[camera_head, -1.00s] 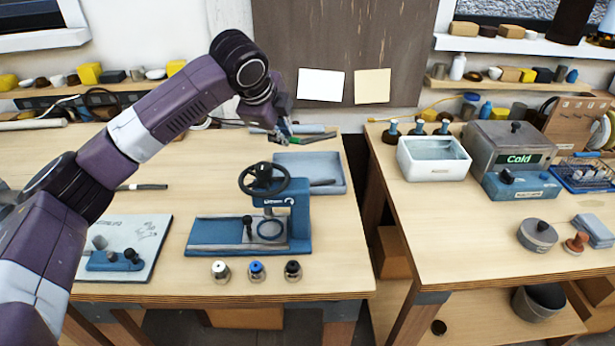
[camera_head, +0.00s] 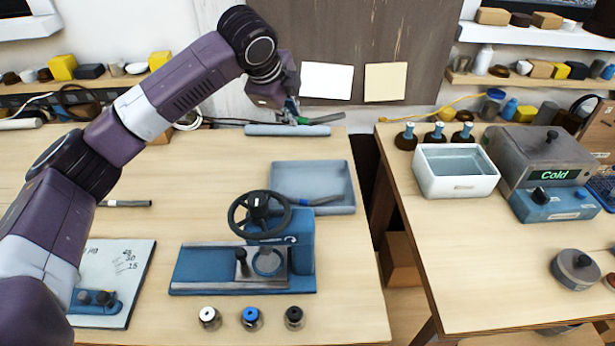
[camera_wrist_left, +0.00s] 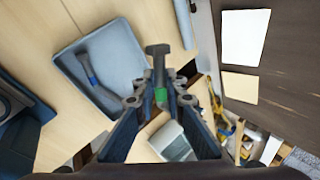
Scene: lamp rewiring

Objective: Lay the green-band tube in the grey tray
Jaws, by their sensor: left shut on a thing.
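My left gripper (camera_head: 293,115) is shut on the green-band tube and holds it up near the back edge of the left table. The tube (camera_head: 325,118) is dark grey with a green band and points right in the head view. In the left wrist view, the tube (camera_wrist_left: 157,62) sticks out beyond the fingers (camera_wrist_left: 160,98), its green band between them. The grey tray (camera_head: 347,170) lies on the table below and nearer than the gripper. It also shows in the left wrist view (camera_wrist_left: 122,45). A blue-band tube (camera_head: 322,201) lies in it. My right gripper is out of view.
A pale blue bar (camera_head: 275,131) lies at the table's back edge, by the wall board. A blue handwheel press (camera_head: 298,245) stands in front of the tray. A gap separates the right table, with its white basin (camera_head: 455,186).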

